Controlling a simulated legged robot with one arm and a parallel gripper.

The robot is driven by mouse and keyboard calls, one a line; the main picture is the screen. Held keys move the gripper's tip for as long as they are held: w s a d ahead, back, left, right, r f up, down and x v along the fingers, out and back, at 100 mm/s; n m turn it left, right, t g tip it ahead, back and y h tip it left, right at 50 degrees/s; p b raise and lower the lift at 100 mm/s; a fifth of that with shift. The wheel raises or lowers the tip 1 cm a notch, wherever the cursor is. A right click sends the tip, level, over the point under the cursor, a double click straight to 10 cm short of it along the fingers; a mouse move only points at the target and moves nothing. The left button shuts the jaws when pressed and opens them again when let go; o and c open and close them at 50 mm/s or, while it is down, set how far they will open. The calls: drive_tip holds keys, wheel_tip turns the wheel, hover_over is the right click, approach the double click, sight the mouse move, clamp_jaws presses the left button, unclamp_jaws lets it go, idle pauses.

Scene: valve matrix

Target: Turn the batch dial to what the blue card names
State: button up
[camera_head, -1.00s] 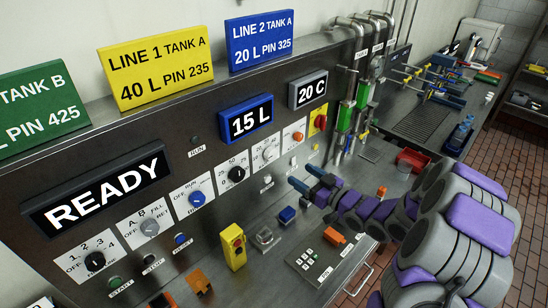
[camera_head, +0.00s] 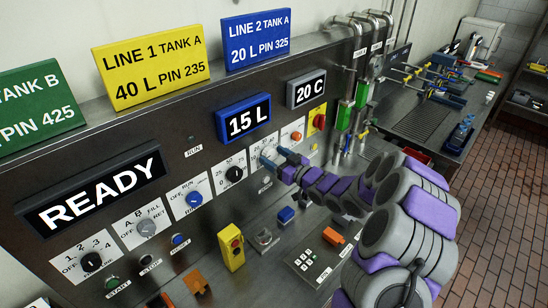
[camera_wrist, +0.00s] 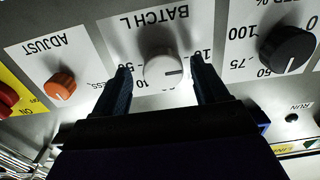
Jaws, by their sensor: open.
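The blue card (camera_head: 258,42) stands on top of the panel and reads LINE 2, TANK A, 20 L, PIN 325. The batch dial (camera_wrist: 164,70) is a white round knob on a white plate marked BATCH L, upside down in the wrist view. In the head view my gripper (camera_head: 275,157) partly covers the dial plate.
A blue-framed display (camera_head: 243,118) reads 15 L. The black percent dial (camera_wrist: 288,50) and the orange ADJUST knob (camera_wrist: 60,86) flank the batch dial closely. A red switch on yellow (camera_head: 317,117) is farther right.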

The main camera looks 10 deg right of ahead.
drive_tip(key=shift+w, duration=0.2)
drive_tip(key=shift+a, duration=0.25)
drive_tip(key=shift+a, duration=0.1)
drive_tip(key=shift+c, duration=0.4)
drive_tip(key=c, duration=1)
